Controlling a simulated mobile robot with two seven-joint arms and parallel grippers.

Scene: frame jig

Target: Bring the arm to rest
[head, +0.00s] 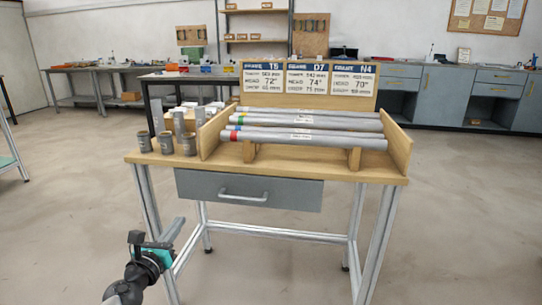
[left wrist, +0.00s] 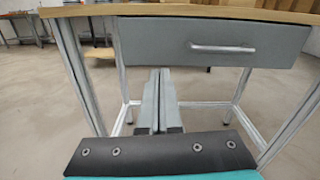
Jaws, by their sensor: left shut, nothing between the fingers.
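My left gripper (head: 172,232) is low at the front left of the workbench, below the tabletop and clear of it. Its two grey fingers show in the left wrist view (left wrist: 158,100), pressed together with nothing between them. The drawer (head: 249,190) under the tabletop is closed, and in the left wrist view the drawer (left wrist: 215,42) lies above and beyond the fingers. My right gripper does not show in either view.
The wooden workbench top (head: 290,168) carries a rack with several grey tubes (head: 300,133) and grey cups (head: 166,143) at its left. Metal legs (head: 378,240) stand below. The floor (head: 460,220) around the bench is open.

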